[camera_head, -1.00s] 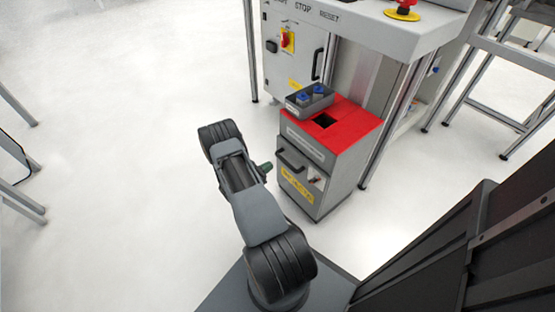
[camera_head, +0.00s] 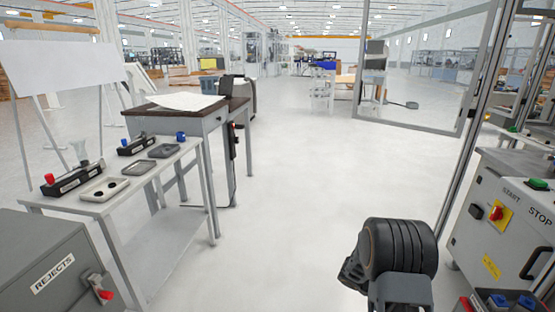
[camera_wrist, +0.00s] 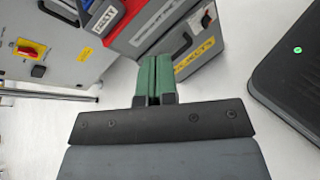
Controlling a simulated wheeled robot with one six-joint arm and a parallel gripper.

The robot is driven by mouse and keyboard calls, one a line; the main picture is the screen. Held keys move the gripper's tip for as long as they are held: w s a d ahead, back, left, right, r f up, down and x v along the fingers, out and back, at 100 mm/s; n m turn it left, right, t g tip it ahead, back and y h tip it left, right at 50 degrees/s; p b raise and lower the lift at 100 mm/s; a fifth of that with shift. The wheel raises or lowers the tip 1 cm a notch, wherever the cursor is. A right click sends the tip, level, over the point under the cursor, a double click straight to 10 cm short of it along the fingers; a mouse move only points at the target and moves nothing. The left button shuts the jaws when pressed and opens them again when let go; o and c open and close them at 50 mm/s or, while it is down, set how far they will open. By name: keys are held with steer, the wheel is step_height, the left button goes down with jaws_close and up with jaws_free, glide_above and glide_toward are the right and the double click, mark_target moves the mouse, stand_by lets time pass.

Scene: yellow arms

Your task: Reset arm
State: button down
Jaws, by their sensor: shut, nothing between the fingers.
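My arm shows at the lower right of the head view, with its thick dark joint turned up. My gripper is outside the head view. In the wrist view my gripper (camera_wrist: 153,75) has two green fingers side by side, shut with nothing between them. Its tips are in front of a grey box with a red top edge (camera_wrist: 135,30) and a yellow label; I cannot tell the distance.
A grey control cabinet (camera_head: 500,225) stands at the right. At the left are a white table (camera_head: 150,205) with trays and small devices, a desk (camera_head: 190,118), and a grey rejects box (camera_head: 45,265). The floor (camera_head: 300,190) between them is clear.

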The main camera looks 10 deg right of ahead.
steer(key=s+a+r+m+t+y+p, duration=0.2)
steer(key=a+r+t+y+p, duration=0.1)
steer(key=a+r, duration=0.5)
steer(key=s+a+r+m+t+y+p, duration=0.2)
steer(key=a+r+p, duration=0.6)
steer(key=r, duration=0.7)
steer(key=s+a+r+m+t+y+p, duration=0.3)
steer(key=a+r+t+y+p, duration=0.2)
steer(key=a+r, duration=0.3)
step_height(320, 180, up, 4)
steer(key=shift+a+f+t+y+p, duration=0.15)
steer(key=shift+t+y+p, duration=0.2)
steer(key=shift+y, duration=0.45)
